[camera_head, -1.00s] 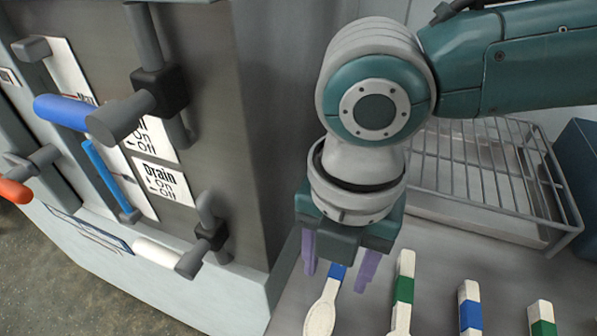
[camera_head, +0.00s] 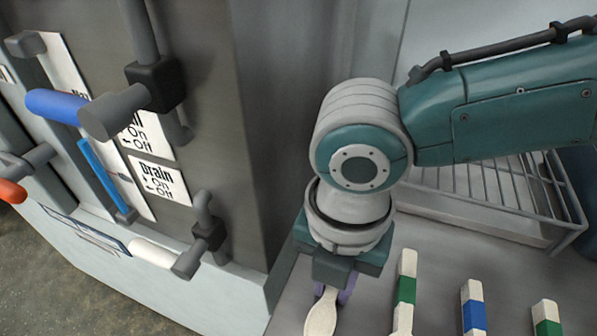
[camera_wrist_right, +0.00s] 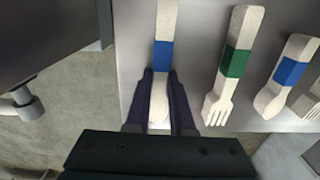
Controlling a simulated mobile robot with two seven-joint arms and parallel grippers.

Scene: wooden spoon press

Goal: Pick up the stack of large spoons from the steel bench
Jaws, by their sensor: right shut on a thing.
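The stack of large spoons is pale wood with a blue band. Its bowl end (camera_head: 322,312) sticks out below my right gripper (camera_head: 333,288) in the head view, where the band is hidden. In the right wrist view the stack (camera_wrist_right: 163,57) runs between the dark fingers of the right gripper (camera_wrist_right: 161,75), which is shut on it near the band. The stack lies along the steel bench (camera_head: 385,265); I cannot tell whether it is lifted. My left gripper is not in view.
Right of it lie a green-banded fork stack (camera_head: 405,290), a blue-banded stack (camera_head: 473,310) and a green-banded one (camera_head: 546,320). A wire rack (camera_head: 480,190) stands behind. A machine panel with levers (camera_head: 165,180) rises close on the left.

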